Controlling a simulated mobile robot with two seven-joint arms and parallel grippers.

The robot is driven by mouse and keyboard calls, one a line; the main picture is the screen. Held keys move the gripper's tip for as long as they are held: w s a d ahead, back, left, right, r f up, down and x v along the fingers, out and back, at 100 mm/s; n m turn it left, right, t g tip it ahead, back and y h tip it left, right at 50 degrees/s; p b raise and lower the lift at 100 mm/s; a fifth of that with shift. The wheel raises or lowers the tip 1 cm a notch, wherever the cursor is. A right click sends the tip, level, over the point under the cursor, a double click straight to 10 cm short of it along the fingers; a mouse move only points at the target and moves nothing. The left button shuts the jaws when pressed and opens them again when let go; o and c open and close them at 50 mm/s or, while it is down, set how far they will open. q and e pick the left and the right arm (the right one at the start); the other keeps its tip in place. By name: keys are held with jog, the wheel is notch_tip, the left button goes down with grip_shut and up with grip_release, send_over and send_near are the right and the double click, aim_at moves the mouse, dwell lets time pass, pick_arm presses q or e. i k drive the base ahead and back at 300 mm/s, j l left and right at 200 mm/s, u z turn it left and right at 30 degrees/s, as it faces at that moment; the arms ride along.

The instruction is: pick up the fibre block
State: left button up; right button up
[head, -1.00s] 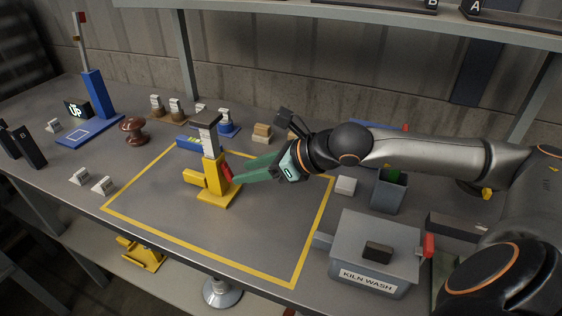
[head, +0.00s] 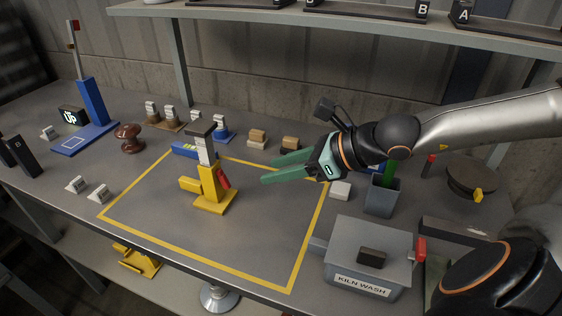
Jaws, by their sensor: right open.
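I cannot tell for sure which piece is the fibre block. A small white block (head: 340,190) lies on the table just right of the yellow outline, below my right gripper's palm in the picture. Two tan blocks, one at the left (head: 257,138) and one at the right (head: 290,143), stand at the back, beyond the gripper. My right gripper (head: 267,170) has green fingers, spread apart and empty, pointing left above the outline's back right corner. It appears to touch no block. My left gripper is not in view.
A yellow stand with a red lever (head: 212,192) stands inside the yellow outline. A grey KILN WASH box (head: 365,262) and a grey bin (head: 383,197) stand at the right. The outlined area's front right is clear. A shelf (head: 330,22) runs above the back.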

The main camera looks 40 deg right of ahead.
aim_at(339, 191)
jog(key=k+j, duration=0.8)
jog(key=j, duration=0.1)
